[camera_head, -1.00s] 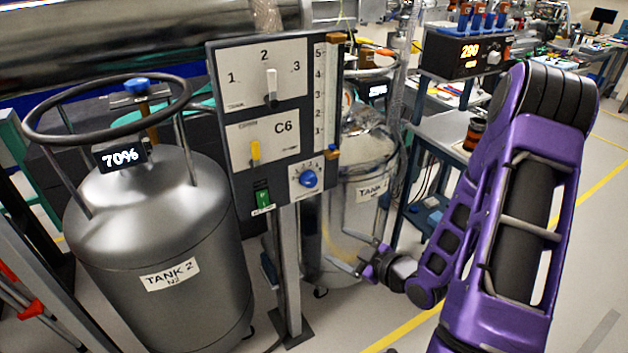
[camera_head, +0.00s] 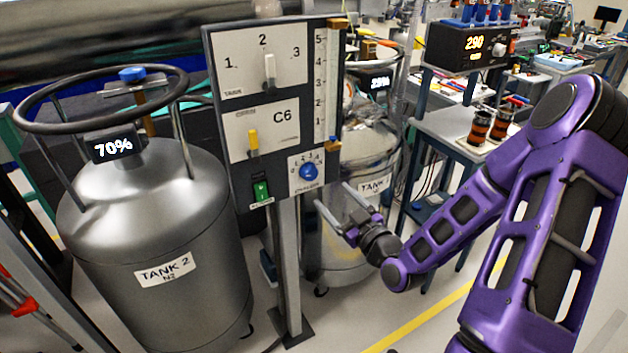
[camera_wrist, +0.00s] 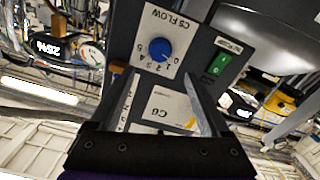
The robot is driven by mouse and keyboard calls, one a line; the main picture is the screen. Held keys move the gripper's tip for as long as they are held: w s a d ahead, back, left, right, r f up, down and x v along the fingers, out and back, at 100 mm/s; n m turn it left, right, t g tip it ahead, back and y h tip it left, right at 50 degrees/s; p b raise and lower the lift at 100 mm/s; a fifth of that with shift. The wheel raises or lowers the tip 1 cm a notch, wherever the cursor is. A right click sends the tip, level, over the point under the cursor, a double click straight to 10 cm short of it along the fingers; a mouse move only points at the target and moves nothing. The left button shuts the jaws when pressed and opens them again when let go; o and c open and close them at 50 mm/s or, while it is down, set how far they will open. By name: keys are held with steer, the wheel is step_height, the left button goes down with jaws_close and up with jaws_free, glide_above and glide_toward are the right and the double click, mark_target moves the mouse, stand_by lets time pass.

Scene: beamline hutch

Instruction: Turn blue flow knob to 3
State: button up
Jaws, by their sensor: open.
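The blue flow knob (camera_head: 309,172) sits on a white numbered plate at the lower right of the grey control panel (camera_head: 218,120). In the wrist view, the blue knob (camera_wrist: 159,48) is upside down, beneath the words CS FLOW, with digits around it. I cannot clearly read which digit it points to. My gripper (camera_head: 331,193) is open and empty, below and right of the knob in the head view. In the wrist view, my two fingers (camera_wrist: 160,80) spread towards the panel, with the knob just beyond the tips and between their lines. No contact shows.
A green switch (camera_head: 261,190) is left of the knob and a yellow lever (camera_head: 253,143) above it. A white lever (camera_head: 269,72) is at the top. Tank 2 (camera_head: 150,230) stands left; another tank (camera_head: 345,225) stands behind my gripper. The floor at lower right is open.

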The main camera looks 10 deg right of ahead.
mark_target(312, 174)
steer(key=x, duration=1)
steer(key=shift+w, duration=0.15)
jaws_close()
